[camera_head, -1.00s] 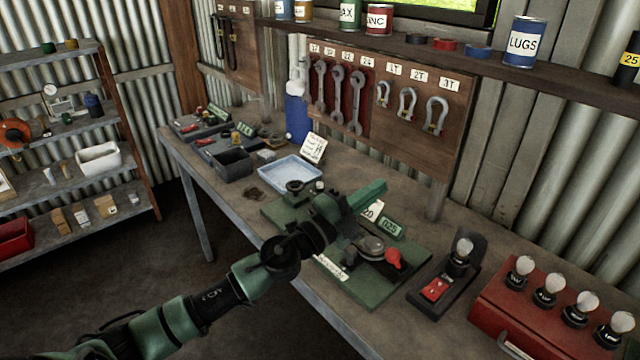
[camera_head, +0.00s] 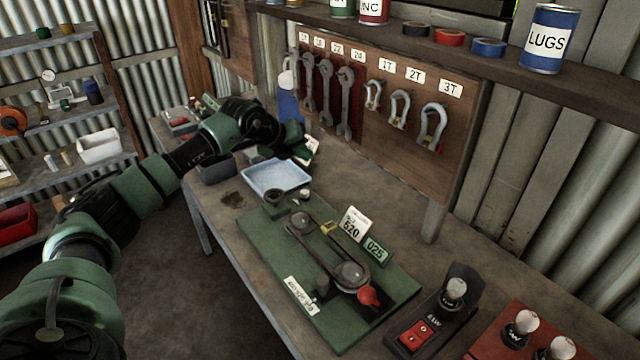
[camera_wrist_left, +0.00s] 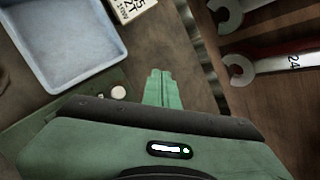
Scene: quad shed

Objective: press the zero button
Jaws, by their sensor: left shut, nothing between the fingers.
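No button with a readable zero label shows. The green belt rig (camera_head: 250,250) lies on the bench with a black belt, a red knob (camera_head: 369,296), a 520 card (camera_head: 353,225) and a green 025 plate (camera_head: 376,249). A small pale round button-like piece (camera_head: 304,195) is at its far end, and one also shows in the left wrist view (camera_wrist_left: 118,93). My left gripper (camera_head: 292,147) is above the bench beyond the rig, near the light blue tray. Its fingers (camera_wrist_left: 159,88) are closed and empty in the left wrist view. My right gripper is not in view.
The light blue tray (camera_head: 247,181) and a dark bin (camera_head: 214,168) lie beyond the rig. Devices at the bench's far end are partly hidden by my left arm. A lamp switch block (camera_head: 420,335) stands near right. Wrenches (camera_head: 345,103) and shackles hang on the wall board.

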